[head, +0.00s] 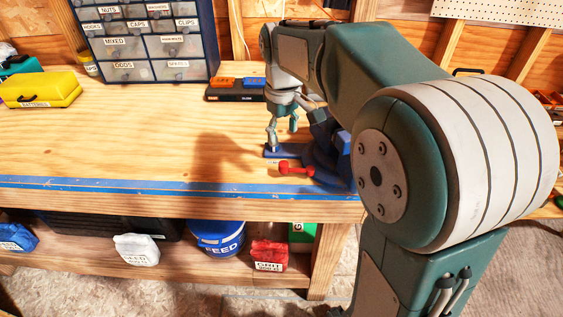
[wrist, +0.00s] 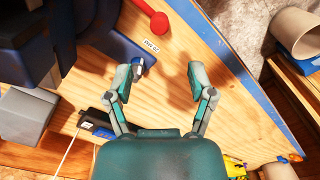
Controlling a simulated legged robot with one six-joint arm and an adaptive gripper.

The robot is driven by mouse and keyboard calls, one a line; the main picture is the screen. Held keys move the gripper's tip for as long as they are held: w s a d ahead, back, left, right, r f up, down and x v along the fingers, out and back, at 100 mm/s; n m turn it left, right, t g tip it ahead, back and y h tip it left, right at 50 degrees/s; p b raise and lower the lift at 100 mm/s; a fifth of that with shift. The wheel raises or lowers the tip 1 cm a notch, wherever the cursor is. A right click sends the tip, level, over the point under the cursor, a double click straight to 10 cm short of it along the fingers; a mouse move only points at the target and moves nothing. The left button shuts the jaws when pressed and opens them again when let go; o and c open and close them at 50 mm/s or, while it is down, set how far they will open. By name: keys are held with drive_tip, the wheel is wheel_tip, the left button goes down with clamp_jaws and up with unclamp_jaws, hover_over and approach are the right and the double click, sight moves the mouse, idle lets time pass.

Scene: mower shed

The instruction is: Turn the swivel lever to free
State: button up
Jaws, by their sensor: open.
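The blue vise (head: 326,150) stands at the bench's front edge, partly hidden behind my arm. A red lever (head: 296,169) with rounded ends sticks out low from its base; it also shows at the top of the wrist view (wrist: 152,15). A small white label (wrist: 150,46) lies near it, its text too small to read. My gripper (head: 282,132) points down above the bench beside the vise, behind the lever. In the wrist view my gripper (wrist: 158,76) is open with nothing held; a silver-and-blue part of the vise base (wrist: 142,64) shows near its left finger.
A drawer cabinet (head: 148,44) and a black tray with orange and blue pieces (head: 236,90) stand behind. A yellow case (head: 40,90) sits at left. The bench's left middle is clear. Below, a shelf holds a blue tub (head: 217,238) and bags.

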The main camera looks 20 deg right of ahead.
sight(283, 163)
wheel_tip(283, 163, down, 11)
drive_tip(key=shift+r, duration=0.2)
idle(0.3)
clamp_jaws()
